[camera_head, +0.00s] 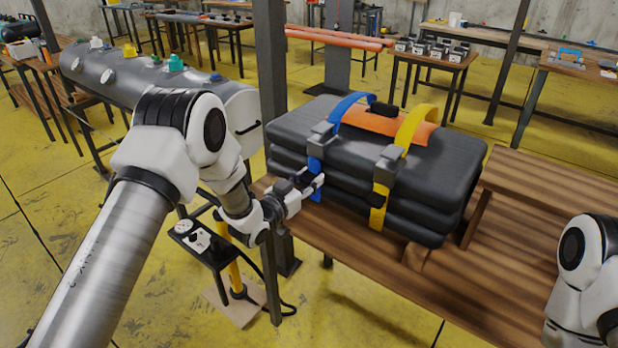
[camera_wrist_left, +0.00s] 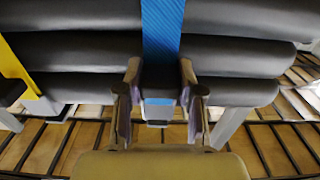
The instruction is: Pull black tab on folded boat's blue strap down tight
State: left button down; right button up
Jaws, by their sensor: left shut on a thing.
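The folded boat (camera_head: 375,160) is a dark grey stack of layers on a wooden table, with an orange patch on top. The blue strap (camera_head: 347,107) runs over its left part and down the front through a grey buckle (camera_head: 321,134). My left gripper (camera_head: 316,183) is at the strap's lower end, in front of the boat. In the left wrist view the blue strap (camera_wrist_left: 161,30) comes down to the black tab (camera_wrist_left: 160,80). My left gripper (camera_wrist_left: 160,97) is shut on this tab, one finger on each side. My right gripper is out of view.
A yellow strap (camera_head: 415,125) with its own buckle (camera_head: 389,158) lies to the right of the blue one. The wooden table (camera_head: 400,285) has bare room in front. A dark post (camera_head: 270,70) stands close left of the boat. A foot pump (camera_head: 195,238) stands below left.

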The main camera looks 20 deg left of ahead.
pick_arm(q)
notch_tip(320, 180, down, 6)
jog(key=b, duration=0.3)
jog(key=shift+r, duration=0.2)
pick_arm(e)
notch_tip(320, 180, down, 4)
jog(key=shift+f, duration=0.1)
pick_arm(q)
jog(key=c, duration=0.7)
grip_release()
jog(key=v, duration=1.2)
jog(key=shift+r, duration=0.1)
